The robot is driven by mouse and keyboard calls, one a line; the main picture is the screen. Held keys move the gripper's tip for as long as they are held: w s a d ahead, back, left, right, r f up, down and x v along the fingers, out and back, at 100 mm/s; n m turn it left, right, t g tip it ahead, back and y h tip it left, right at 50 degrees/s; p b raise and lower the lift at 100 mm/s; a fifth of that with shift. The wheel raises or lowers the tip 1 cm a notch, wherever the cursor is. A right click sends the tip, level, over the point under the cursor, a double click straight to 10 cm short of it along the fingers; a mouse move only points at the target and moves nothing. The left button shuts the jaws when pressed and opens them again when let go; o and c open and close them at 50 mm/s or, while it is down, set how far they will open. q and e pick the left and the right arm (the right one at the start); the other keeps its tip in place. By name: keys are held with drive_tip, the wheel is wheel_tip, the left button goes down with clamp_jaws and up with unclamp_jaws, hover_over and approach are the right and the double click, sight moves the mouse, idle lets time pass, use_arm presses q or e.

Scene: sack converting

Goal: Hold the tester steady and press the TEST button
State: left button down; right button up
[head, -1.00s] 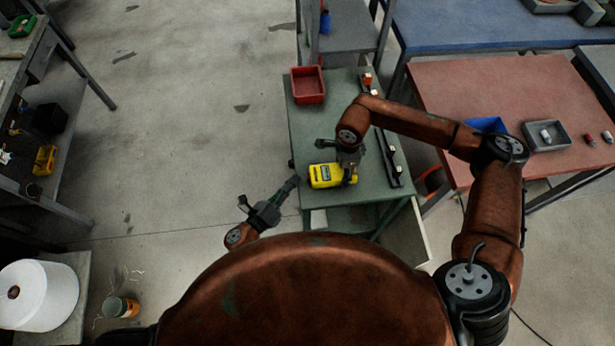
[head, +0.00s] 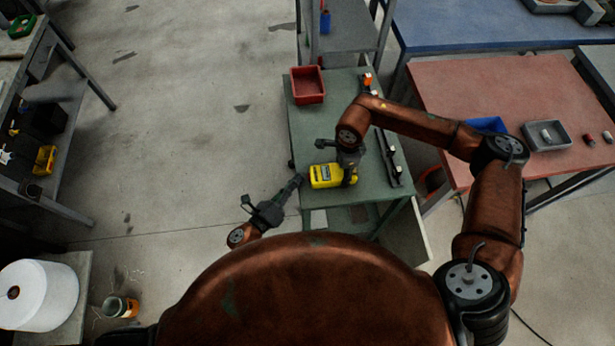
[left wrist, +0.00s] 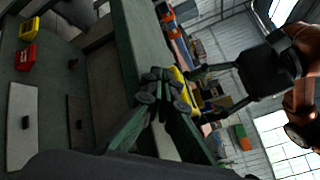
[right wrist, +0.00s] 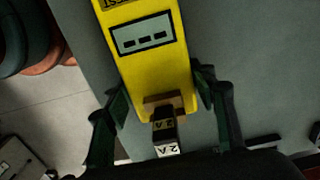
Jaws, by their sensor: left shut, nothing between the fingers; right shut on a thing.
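The yellow tester (head: 324,176) lies at the near edge of the green table (head: 315,125), its grey display facing up. My right gripper (head: 347,178) is shut on it. In the right wrist view its fingers flank the tester (right wrist: 150,70); a label reading TEST is partly cut off at the top. A dark piece marked 2 A (right wrist: 165,128) sits at the tester's brown end. My left gripper (head: 299,179) is shut and empty, left of the tester and apart from it. In the left wrist view its closed fingertips (left wrist: 163,88) partly cover the tester (left wrist: 182,82). I cannot make out the button.
A red bin (head: 307,85) stands at the table's far left corner. A dark rail (head: 391,158) with small pieces runs along its right side. A red-topped table (head: 470,85) stands to the right. The floor left of the green table is clear.

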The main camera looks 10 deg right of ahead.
use_arm(q)
drive_tip(key=shift+d, duration=0.15)
idle(0.5)
drive_tip(key=shift+d, duration=0.3)
drive_tip(key=shift+d, duration=0.5)
idle(0.9)
drive_tip(key=shift+a, duration=0.95)
drive_tip(key=a, duration=0.5)
idle(1.8)
